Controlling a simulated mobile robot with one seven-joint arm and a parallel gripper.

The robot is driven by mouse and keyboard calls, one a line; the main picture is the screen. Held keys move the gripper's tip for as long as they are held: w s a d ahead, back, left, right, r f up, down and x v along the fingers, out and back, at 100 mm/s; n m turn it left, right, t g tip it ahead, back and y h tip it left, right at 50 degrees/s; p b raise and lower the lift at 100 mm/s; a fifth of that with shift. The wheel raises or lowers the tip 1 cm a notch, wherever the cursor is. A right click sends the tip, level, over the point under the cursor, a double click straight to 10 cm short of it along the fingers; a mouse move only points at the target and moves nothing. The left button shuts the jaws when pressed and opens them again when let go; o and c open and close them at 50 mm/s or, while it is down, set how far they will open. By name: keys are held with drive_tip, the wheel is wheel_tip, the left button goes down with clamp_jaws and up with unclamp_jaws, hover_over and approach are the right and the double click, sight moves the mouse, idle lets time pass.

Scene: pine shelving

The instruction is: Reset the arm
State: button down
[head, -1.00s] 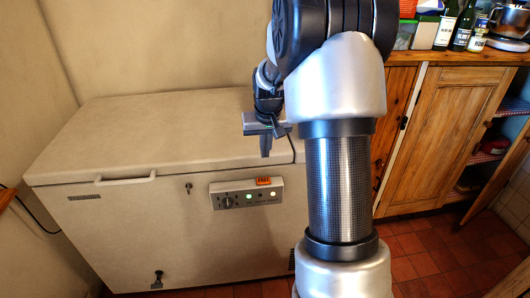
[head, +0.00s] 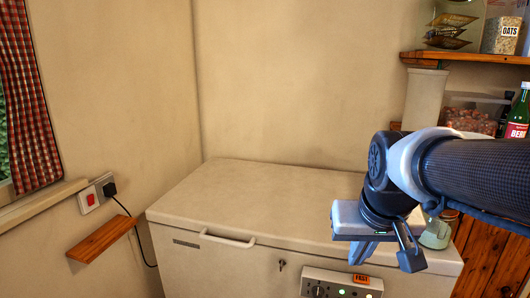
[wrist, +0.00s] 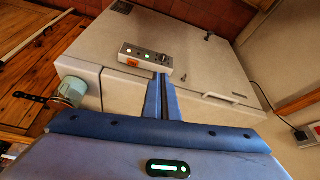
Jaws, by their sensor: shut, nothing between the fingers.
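My gripper (head: 359,254) hangs in front of the right part of a pale chest freezer (head: 250,195), near the front edge of its lid in the head view. In the wrist view my gripper (wrist: 163,80) has its two blue fingers side by side, closed and empty. The fingertips appear just below the freezer's control panel (wrist: 146,59). The freezer lid is closed, with a white handle (head: 227,240) at the front left.
A wall socket (head: 97,194) with a plugged black cord and a small wooden shelf (head: 102,238) are at the left. Wooden shelving (head: 470,57) with jars and bottles is at the right. The space above the freezer lid's left part is clear.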

drive_tip(key=s+a+n, duration=0.1)
drive_tip(key=s+a, duration=0.2)
drive_tip(key=s, duration=0.7)
wheel_tip(320, 180, up, 13)
drive_tip(key=p, duration=1.3)
drive_tip(key=shift+r+t+y+p, duration=0.15)
drive_tip(key=shift+t+y+p, duration=0.15)
drive_tip(key=shift+p, duration=0.05)
drive_tip(key=shift+a, duration=0.1)
idle(4.7)
